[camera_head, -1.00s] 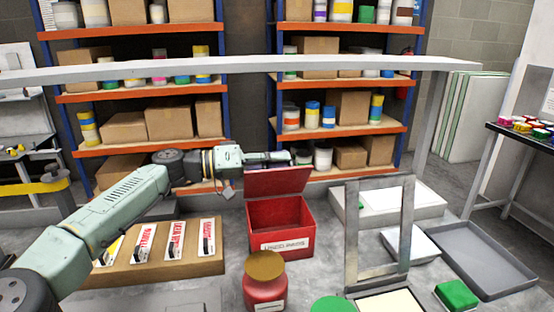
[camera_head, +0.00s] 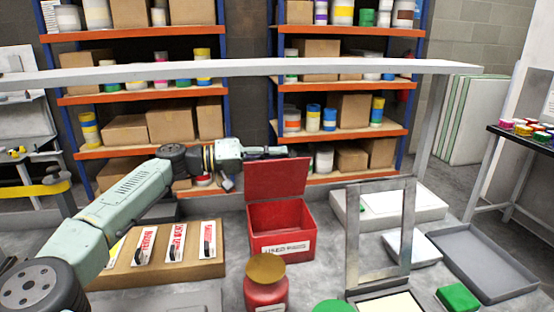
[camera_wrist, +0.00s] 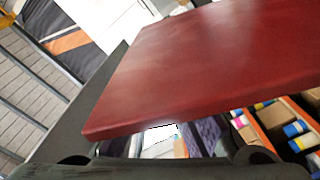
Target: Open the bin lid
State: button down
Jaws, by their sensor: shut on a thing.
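The red bin (camera_head: 282,234) stands on the grey table, with a white label on its front. Its red lid (camera_head: 277,179) is raised to about upright at the back, and the bin's inside shows. My gripper (camera_head: 265,153) is at the lid's top edge, shut on it. In the wrist view the lid (camera_wrist: 215,60) fills the upper middle as a red panel, with its edge between the dark fingers at the bottom. The fingertips are partly hidden by the lid.
A red jar (camera_head: 266,287) with a brown top stands before the bin. A metal frame (camera_head: 381,233) stands upright to the right. A wooden block (camera_head: 158,262) with several labelled scrapers lies left.

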jog(key=shift+w+a+f+n, duration=0.15)
jog(key=shift+w+f+n, duration=0.05)
jog(key=shift+w+n, duration=0.65)
jog(key=shift+w+a+f+n, duration=0.2)
jog(key=shift+w+n, duration=0.55)
jog(key=shift+w, duration=0.2)
jog(key=shift+w+a+f+n, duration=0.15)
jog(key=shift+w+f+n, duration=0.05)
jog(key=shift+w+n, duration=0.65)
jog(key=c, duration=1.7)
grip_release()
jog(key=shift+d, duration=0.1)
jog(key=a, duration=0.4)
jog(key=s+a, duration=0.1)
jog(key=a, duration=0.3)
jog(key=s+a, duration=0.1)
jog(key=a, duration=0.3)
jog(key=shift+s, duration=0.1)
